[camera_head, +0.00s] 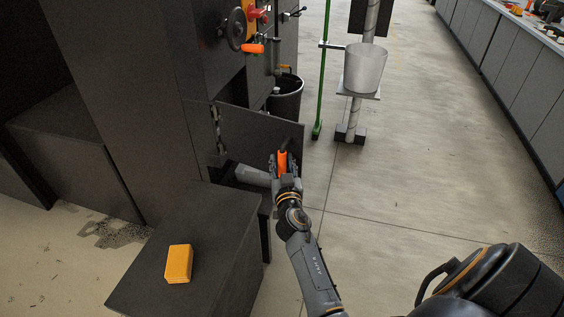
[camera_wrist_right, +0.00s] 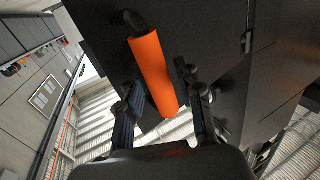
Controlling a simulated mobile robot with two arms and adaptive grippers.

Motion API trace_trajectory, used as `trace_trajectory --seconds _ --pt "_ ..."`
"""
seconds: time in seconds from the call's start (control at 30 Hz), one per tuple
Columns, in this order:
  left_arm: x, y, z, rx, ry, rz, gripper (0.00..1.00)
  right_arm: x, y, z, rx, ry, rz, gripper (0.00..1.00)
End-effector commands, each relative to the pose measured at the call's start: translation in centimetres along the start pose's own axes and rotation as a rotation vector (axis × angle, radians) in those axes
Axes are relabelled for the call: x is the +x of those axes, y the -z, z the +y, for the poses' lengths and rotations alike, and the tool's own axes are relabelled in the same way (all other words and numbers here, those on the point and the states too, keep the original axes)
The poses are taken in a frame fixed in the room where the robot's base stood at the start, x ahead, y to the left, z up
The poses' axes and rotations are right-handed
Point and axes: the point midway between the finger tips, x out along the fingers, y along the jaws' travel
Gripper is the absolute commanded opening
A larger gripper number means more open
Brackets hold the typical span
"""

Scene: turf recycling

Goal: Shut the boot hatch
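The boot hatch (camera_head: 258,128) is a dark grey panel swung out from the side of the dark machine, standing open. Its orange handle (camera_head: 282,161) is on the outer part of the panel. The handle also shows large in the right wrist view (camera_wrist_right: 153,68), on the dark panel. My right gripper (camera_head: 285,172) is at the handle. In the wrist view its two fingers stand apart on either side of the handle's lower end, with gaps visible; contact is not clear. My left gripper is not in view.
A dark box (camera_head: 205,235) with a yellow block (camera_head: 178,263) on top stands left of my right arm. A black bin (camera_head: 286,97) is behind the hatch. A green pole (camera_head: 322,75) and a stand with a grey bucket (camera_head: 365,68) are beyond. The floor to the right is clear.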

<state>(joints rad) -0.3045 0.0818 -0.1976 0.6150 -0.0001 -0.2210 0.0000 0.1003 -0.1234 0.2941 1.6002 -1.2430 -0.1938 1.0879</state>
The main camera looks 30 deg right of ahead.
Motion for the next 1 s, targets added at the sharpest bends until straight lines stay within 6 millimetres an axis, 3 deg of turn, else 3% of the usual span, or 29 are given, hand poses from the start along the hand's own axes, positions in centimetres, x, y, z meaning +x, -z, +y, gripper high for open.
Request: trace_trajectory --seconds 0.03,0.13,0.77,1.0 --pt "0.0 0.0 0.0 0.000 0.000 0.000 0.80 0.0 0.0 0.0 0.000 0.000 0.000 0.19" --pt "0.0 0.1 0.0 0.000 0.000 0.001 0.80 0.0 0.0 0.0 0.000 0.000 0.000 0.00" --pt "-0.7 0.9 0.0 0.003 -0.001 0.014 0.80 0.8 -0.1 0.5 -0.003 0.038 -0.003 0.00" --pt "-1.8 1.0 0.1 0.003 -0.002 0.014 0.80 1.9 -0.1 1.6 -0.009 0.089 -0.006 0.00"
